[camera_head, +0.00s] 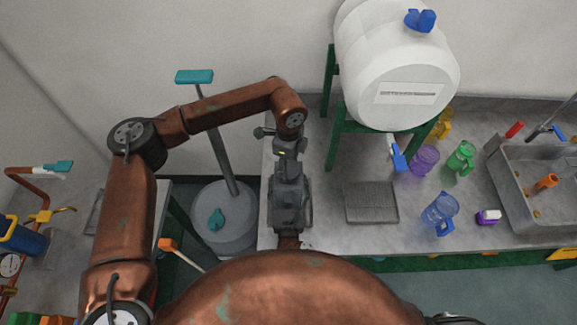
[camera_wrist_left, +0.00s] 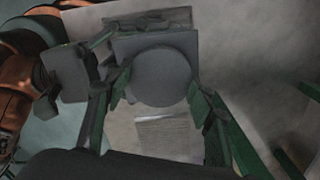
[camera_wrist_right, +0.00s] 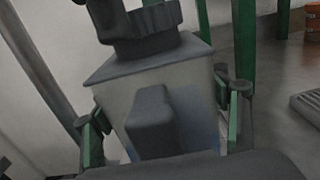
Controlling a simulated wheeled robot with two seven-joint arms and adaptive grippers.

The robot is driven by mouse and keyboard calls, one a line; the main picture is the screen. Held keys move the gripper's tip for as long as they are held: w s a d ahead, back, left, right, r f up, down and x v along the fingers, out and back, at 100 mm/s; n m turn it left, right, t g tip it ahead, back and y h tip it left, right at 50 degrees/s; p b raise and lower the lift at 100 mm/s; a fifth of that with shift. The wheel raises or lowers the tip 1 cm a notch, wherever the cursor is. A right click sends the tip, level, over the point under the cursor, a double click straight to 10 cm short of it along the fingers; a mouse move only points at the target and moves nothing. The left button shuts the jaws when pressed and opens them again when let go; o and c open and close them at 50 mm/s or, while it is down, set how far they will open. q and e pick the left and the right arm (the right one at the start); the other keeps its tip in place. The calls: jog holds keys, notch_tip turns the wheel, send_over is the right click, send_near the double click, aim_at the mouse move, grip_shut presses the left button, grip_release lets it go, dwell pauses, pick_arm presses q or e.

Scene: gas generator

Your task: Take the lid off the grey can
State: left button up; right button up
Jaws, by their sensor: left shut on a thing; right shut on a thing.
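The grey can (camera_wrist_right: 190,80) stands upright in the right wrist view, with a square body, a sloping shoulder and a dark block in front of it. Its round dark grey lid (camera_wrist_left: 161,77) shows from close by in the left wrist view. My left gripper (camera_wrist_left: 156,97) has its green-edged fingers on either side of the lid and is shut on it. My right gripper (camera_wrist_right: 165,122) is shut on the can's body, a finger on each side. In the head view both grippers crowd together at the table's left end. Whether the lid sits loose cannot be told.
A large white tank (camera_head: 395,65) on a green stand rises close to the right of the grippers. A ribbed grey mat (camera_head: 371,202) lies on the table beside them. Purple, green and blue mugs and a sink (camera_head: 545,195) are farther right. A grey drum (camera_head: 222,225) stands left.

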aim_at(289, 169)
pick_arm(q)
jog(key=shift+r, duration=0.15)
jog(key=shift+r, duration=1)
jog(key=shift+r, duration=0.1)
jog(key=shift+r, duration=1.9)
pick_arm(e)
jog(key=o, duration=2.4)
jog(key=shift+o, duration=0.2)
